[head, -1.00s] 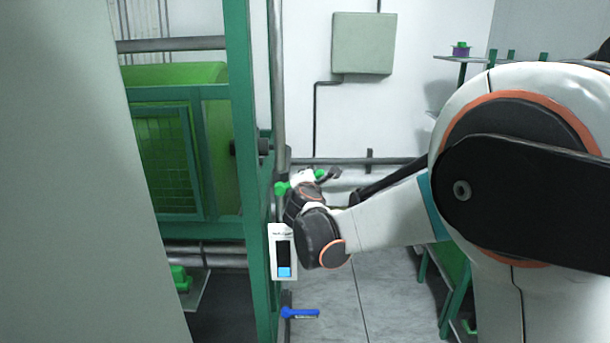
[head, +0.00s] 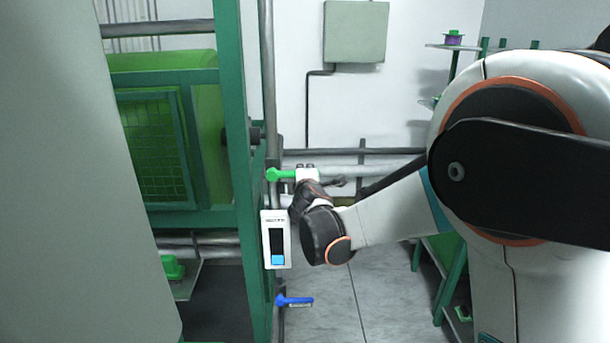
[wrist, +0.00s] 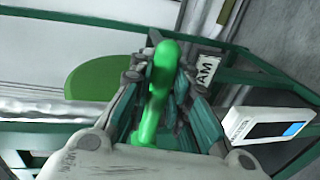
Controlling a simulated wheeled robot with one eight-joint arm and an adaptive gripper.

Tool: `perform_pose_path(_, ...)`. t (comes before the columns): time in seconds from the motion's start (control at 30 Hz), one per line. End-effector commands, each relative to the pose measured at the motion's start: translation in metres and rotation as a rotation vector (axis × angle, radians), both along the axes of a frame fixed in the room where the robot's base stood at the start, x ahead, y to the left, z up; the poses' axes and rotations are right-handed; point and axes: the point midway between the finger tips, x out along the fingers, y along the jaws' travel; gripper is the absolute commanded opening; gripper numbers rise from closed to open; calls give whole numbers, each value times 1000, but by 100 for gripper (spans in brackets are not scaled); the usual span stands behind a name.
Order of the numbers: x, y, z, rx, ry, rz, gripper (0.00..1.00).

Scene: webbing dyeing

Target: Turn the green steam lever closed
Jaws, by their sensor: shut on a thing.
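The green steam lever (head: 281,174) sticks out beside the green frame post in the head view, near the grey vertical pipe. In the wrist view the lever (wrist: 157,85) runs up between my fingers, its rounded end at the top. My gripper (wrist: 160,82) is shut on the lever, with a finger on each side. In the head view my gripper (head: 308,176) sits at the lever's right, its fingers mostly hidden by my wrist. A tag ending in "AM" (wrist: 207,69) shows beside the fingers in the wrist view.
A blue lever (head: 294,301) is lower on the same pipe line. A white gauge panel (head: 276,239) with a blue bar hangs on the green post (head: 241,150) just below my gripper. Horizontal pipes (head: 375,171) run along the wall behind.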

Motion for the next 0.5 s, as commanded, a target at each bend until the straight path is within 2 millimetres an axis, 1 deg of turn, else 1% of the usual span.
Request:
perform_pose_path(0.03, -2, -1, -3, 7, 4, -3, 0)
perform_pose_path(0.23, -2, -1, -4, 7, 5, -4, 0)
perform_pose_path(0.27, -2, -1, -4, 7, 5, -4, 23)
perform_pose_path(0.3, -2, -1, -4, 6, 5, -4, 32)
perform_pose_path(0.33, -2, -1, -3, 6, 4, -4, 37)
perform_pose_path(0.5, -1, -1, -3, 5, 3, -3, 37)
